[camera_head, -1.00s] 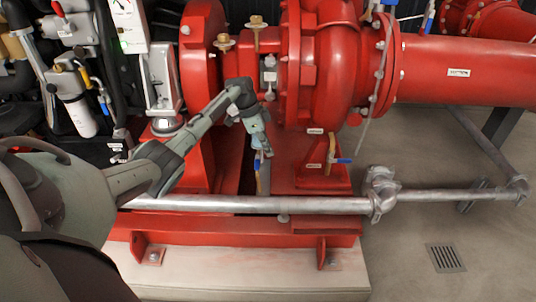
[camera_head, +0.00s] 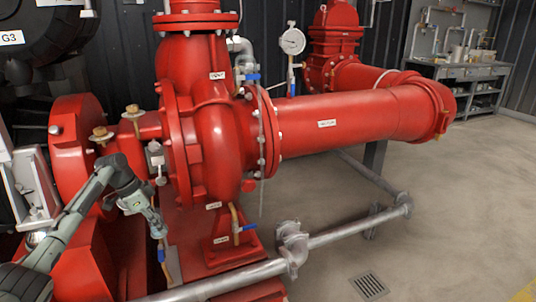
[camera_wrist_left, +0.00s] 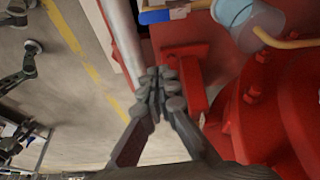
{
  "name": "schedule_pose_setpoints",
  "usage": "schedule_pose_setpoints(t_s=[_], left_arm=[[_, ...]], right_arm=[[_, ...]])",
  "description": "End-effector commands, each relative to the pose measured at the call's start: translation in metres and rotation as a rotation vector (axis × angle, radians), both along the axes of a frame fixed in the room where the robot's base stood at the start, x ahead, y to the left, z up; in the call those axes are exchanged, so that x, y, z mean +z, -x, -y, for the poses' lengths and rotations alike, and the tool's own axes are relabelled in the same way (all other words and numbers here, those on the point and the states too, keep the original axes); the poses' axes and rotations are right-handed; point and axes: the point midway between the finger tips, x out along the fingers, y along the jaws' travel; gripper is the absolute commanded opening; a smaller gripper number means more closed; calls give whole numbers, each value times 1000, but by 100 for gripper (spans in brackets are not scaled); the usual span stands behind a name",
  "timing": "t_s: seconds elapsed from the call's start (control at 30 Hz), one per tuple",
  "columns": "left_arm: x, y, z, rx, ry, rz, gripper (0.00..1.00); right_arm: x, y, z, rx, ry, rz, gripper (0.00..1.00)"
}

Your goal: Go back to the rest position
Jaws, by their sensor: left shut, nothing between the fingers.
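My left gripper (camera_head: 157,226) hangs in front of the red pump (camera_head: 215,130), at the lower left of the head view. Its fingers point down. In the left wrist view the fingertips (camera_wrist_left: 160,85) are together with nothing between them. A red bracket (camera_wrist_left: 187,75) shows just beyond them there, and I cannot tell the gap. Near the gripper in the head view a small valve with a blue handle (camera_head: 161,250) hangs close to the fingertips. My right gripper is not clearly in view.
A grey metal pipe (camera_head: 325,236) runs along the front of the pump. A red pipe (camera_head: 355,115) extends right. A pressure gauge (camera_head: 292,41) stands above it. A workbench (camera_head: 470,75) is at the back right. The floor (camera_head: 440,200) at right is clear, with a drain grate (camera_head: 369,286).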

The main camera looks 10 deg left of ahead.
Motion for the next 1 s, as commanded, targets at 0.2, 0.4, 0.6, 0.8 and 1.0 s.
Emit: schedule_pose_setpoints(t_s=[0.2, 0.4, 0.6, 0.8, 1.0], left_arm=[[-66, 31, 35, 52, -60, -62, 0], [-168, 118, 104, 215, -156, -102, 0], [-215, 224, 162, 453, -184, -71, 0], [-212, 299, 185, 667, -179, -22, 0], [-203, 321, 187, 752, -178, 3, 0]], right_arm=[[0, 0, 0, 0, 0, -1, 53], [0, 0, 0, 0, 0, -1, 53], [1, 0, 0, 0, 0, 0, 53], [1, 0, 0, 0, 0, 0, 53], [1, 0, 0, 0, 0, 0, 53]])
